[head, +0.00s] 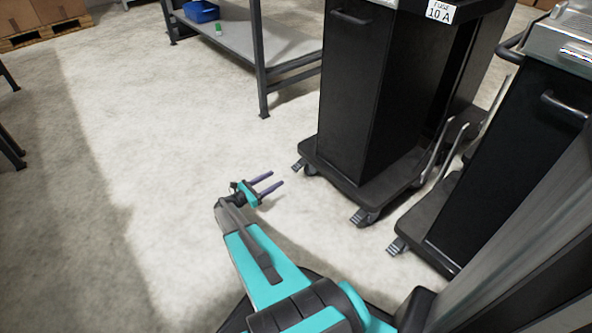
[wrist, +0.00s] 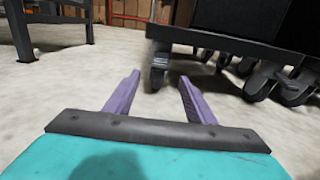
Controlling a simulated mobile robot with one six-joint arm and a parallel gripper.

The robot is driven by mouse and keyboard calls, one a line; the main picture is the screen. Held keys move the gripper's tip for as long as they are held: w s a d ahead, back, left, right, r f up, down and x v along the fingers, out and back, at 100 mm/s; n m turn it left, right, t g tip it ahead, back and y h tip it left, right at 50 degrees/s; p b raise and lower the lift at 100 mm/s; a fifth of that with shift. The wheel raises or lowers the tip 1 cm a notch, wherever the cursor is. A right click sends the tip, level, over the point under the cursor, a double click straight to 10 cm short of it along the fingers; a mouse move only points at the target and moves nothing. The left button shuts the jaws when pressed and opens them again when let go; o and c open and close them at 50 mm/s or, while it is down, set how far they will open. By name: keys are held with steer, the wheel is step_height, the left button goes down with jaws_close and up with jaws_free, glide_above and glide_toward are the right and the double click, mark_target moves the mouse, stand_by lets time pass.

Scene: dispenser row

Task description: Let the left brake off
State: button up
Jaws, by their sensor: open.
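A black dispenser cart (head: 345,90) labelled "FUSE 10 A" stands on casters. Its left caster carries a small ridged brake pedal (head: 297,166) that sticks out at the left corner of the base. A second brake pedal (head: 357,217) sticks out at the nearer front corner. My gripper (head: 277,178) is open and empty, low over the floor, just left of the left pedal and apart from it. In the wrist view a caster (wrist: 158,70) hangs under the cart's base, ahead between the purple fingers. I cannot tell its pedal's tilt.
Another black cart (head: 480,170) stands close at the right, with its own pedal (head: 397,246) at the front. A grey shelf rack (head: 270,50) with a blue bin (head: 201,11) stands behind. The floor on the left is clear.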

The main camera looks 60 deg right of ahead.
mark_target(297, 166)
steer(key=shift+d, duration=0.15)
steer(key=b+x, duration=0.5)
steer(key=x, duration=0.7)
steer(key=shift+s+f, duration=0.15)
steer(key=shift+s+d+b, duration=0.2)
steer(key=shift+d+b, duration=0.1)
steer(key=shift+d, duration=0.4)
steer(key=c, duration=1.3)
steer(key=shift+a, duration=0.25)
jaws_close()
steer(key=shift+d, duration=0.3)
